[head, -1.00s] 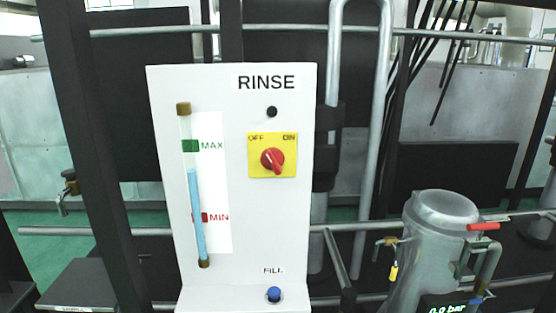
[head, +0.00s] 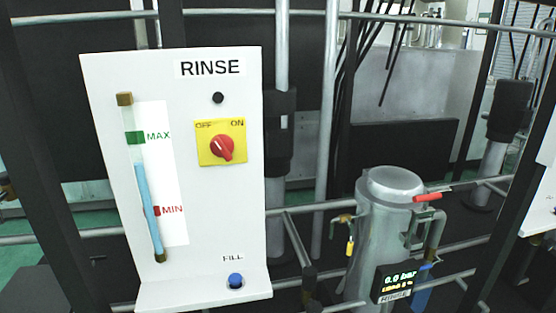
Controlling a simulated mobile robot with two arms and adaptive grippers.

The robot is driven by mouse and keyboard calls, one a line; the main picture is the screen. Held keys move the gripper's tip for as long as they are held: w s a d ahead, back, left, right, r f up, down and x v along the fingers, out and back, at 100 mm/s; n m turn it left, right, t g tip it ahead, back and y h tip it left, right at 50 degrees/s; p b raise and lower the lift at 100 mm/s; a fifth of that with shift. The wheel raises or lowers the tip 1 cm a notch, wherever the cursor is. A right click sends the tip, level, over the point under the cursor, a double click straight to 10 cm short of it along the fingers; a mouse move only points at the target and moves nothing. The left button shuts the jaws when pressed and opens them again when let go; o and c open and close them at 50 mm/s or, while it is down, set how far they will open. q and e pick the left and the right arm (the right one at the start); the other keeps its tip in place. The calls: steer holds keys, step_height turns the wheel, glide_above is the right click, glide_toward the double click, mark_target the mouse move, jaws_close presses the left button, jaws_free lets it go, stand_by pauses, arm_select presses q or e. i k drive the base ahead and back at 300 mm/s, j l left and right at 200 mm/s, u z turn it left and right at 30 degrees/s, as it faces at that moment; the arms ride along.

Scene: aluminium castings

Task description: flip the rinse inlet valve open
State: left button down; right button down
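A grey cylindrical vessel (head: 388,235) stands right of the white RINSE panel. A red lever handle (head: 427,197) lies roughly horizontal at its upper right, on the pipework. A yellow handle (head: 349,247) hangs down at its left side. I cannot tell which handle is the rinse inlet valve. Neither of my grippers is in view.
The white RINSE panel (head: 205,240) carries a red rotary switch (head: 222,148) on a yellow plate, a blue FILL button (head: 236,281) and a level tube (head: 146,190) with blue liquid between MIN and MAX. Rails and a dark slanted post (head: 500,200) surround the vessel.

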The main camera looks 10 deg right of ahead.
mark_target(429, 266)
steer(key=z, duration=1.4)
